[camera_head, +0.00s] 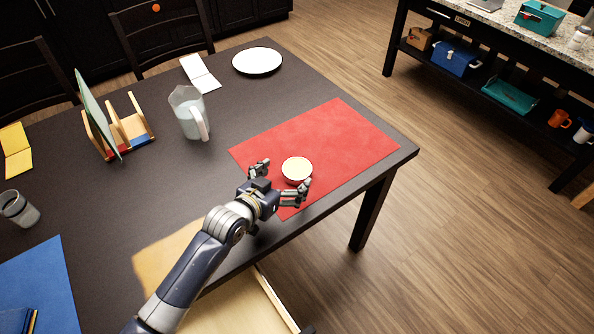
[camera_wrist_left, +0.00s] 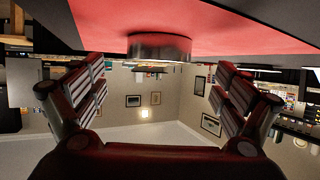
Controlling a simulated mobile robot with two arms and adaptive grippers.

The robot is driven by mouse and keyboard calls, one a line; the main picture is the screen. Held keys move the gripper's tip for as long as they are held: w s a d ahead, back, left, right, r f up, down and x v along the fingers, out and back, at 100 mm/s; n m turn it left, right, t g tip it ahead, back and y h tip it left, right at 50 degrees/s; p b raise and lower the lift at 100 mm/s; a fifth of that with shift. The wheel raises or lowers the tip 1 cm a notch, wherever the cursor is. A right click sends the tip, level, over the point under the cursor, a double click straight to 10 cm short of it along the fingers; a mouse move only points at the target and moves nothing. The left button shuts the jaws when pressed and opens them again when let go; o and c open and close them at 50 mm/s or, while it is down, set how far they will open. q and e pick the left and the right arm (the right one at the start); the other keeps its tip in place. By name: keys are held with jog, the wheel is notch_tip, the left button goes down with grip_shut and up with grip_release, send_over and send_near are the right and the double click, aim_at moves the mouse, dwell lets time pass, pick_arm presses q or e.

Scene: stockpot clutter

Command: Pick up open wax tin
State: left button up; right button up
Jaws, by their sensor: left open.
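The open wax tin (camera_head: 297,169) is a small round tin with a cream top and a dark rim. It stands on the red mat (camera_head: 340,135) near the table's front edge. My left gripper (camera_head: 283,180) is open, with one finger on each side of the tin's near part. In the left wrist view the tin (camera_wrist_left: 160,47) shows upside down at the top middle, between and beyond the open fingers of the gripper (camera_wrist_left: 162,90). No contact with the tin is visible. My right gripper is not in view.
A clear pitcher (camera_head: 188,113), a white plate (camera_head: 257,61) and a wooden rack (camera_head: 118,130) stand farther back on the dark table. The red mat around the tin is otherwise clear.

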aim_at(296, 170)
pick_arm(q)
jog(key=shift+x, duration=2.05)
jog(key=shift+w+d+f, duration=0.15)
jog(key=shift+d+f, duration=0.05)
jog(key=shift+w+f, duration=0.1)
jog(key=c, duration=1.3)
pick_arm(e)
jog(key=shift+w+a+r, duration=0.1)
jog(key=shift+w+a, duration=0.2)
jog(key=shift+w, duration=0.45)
